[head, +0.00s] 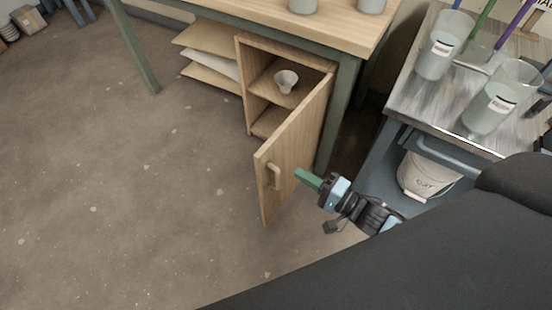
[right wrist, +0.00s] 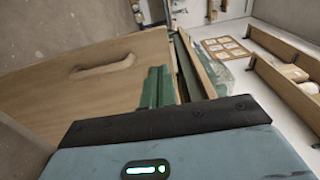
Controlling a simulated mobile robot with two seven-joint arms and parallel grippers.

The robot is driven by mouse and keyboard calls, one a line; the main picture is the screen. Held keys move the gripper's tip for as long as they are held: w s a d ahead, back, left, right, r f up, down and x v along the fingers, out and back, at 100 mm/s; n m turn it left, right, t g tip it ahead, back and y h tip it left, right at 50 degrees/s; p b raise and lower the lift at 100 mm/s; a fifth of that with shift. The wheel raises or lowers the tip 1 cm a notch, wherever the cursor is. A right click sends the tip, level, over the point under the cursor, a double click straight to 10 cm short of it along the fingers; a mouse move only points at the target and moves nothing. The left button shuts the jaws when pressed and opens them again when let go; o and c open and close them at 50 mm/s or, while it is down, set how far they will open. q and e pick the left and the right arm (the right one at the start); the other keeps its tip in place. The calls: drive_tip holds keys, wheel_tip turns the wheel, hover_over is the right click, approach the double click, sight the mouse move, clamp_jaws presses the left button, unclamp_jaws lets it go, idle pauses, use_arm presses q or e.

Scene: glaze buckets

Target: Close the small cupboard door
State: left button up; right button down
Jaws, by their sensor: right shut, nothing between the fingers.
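The small wooden cupboard (head: 242,85) stands under the workbench, with its door (head: 296,140) swung wide open towards me. The door has a wooden handle (head: 274,175) near its free edge. A small pale bowl (head: 286,80) sits on the shelf inside. My right gripper (head: 308,179) is shut and empty, its green fingers just right of the door near the free edge. In the right wrist view the door (right wrist: 70,95) and handle (right wrist: 103,66) fill the left, beside the green fingertips (right wrist: 157,88). I cannot tell whether they touch the door. My left gripper is not in view.
The wooden workbench (head: 330,20) has a green leg (head: 340,110) behind the door. A metal cart (head: 400,100) at the right carries beakers (head: 440,45) and a white bucket (head: 425,175) below. The floor left of the door is clear.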

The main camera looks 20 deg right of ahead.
sight(267, 154)
drive_tip(key=b+x, duration=0.1)
drive_tip(key=x, duration=0.7)
drive_tip(key=shift+w+a, duration=0.2)
drive_tip(key=shift+w, duration=0.15)
